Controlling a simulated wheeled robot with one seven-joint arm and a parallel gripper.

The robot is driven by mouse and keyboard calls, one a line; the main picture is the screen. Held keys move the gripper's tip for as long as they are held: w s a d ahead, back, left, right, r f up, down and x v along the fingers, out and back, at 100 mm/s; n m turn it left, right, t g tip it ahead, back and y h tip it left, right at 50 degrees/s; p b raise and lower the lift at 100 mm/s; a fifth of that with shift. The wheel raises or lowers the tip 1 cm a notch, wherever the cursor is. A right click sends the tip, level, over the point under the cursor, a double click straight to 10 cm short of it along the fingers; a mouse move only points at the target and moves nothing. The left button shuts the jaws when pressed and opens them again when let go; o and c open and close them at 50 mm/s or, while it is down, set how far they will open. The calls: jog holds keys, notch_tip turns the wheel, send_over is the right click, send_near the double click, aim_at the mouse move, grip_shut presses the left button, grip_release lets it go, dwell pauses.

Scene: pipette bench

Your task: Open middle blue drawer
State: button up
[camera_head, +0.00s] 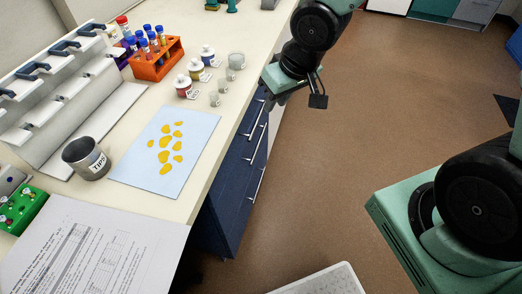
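A dark blue drawer unit (229,203) stands under the bench's right edge, seen steeply from above. Its fronts carry several silver bar handles. The middle blue drawer (242,148) looks flush with its neighbours and shut, though the view along its front is narrow. My gripper (277,90) is at the end of my arm, beside the upper part of the drawer unit near the bench edge.
The bench top (196,190) holds a blue sheet with yellow shapes (165,150), a tips cup (86,159), small jars, an orange tube rack (156,62) and a pipette stand. The brown floor (340,170) right of the drawers is clear. A white perforated object (325,282) is at the bottom.

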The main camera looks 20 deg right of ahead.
jog(key=w+d+f+m+t+y+b, duration=0.1)
jog(key=w+d+f+m+y+b, duration=0.2)
jog(key=f, duration=0.4)
jog(key=w+d+f+t+b, duration=0.1)
jog(key=w+d+f+b, duration=0.2)
jog(key=f+b, duration=0.3)
jog(key=w+d+f+m+t+y+b, duration=0.1)
jog(key=w+d+f+m+y+b, duration=0.15)
jog(key=f, duration=0.55)
jog(key=m+t+y+b, duration=0.3)
jog(key=m+y+b, duration=0.2)
jog(key=y+b, duration=0.15)
send_near(259, 142)
jog(key=shift+h, duration=0.5)
jog(key=b+x, duration=0.2)
jog(key=x, duration=0.8)
jog(key=shift+a, duration=0.15)
grip_shut()
